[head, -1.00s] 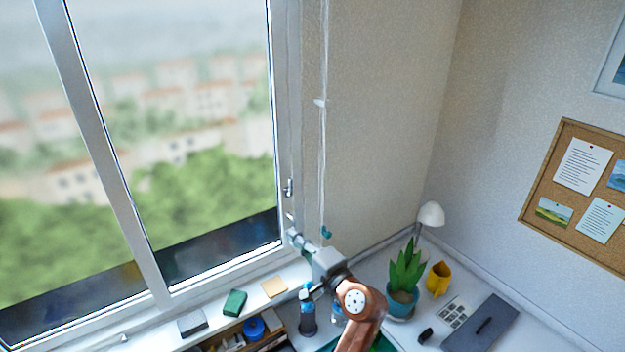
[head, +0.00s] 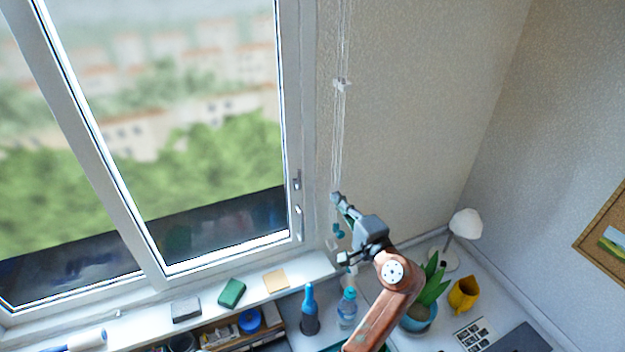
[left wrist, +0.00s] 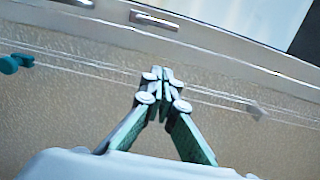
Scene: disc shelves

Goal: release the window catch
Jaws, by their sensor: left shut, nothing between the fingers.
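Two small silver fittings sit on the right stile of the window frame, an upper one (head: 297,181) and a lower one (head: 299,211); I cannot tell which is the catch. In the left wrist view a silver handle (left wrist: 153,20) lies on the frame beyond the fingertips, apart from them. My left gripper (head: 338,199) is shut and empty, to the right of the fittings, in front of the wall and blind cords. Its closed fingertips (left wrist: 162,80) show in the left wrist view, with the cords passing behind them. My right gripper is not in view.
Blind cords (head: 342,130) hang beside the window, with a teal pull (head: 338,231). The sill holds a green block (head: 232,293) and a grey block (head: 186,309). Bottles (head: 347,308), a plant pot (head: 419,317) and a yellow mug (head: 463,294) stand below.

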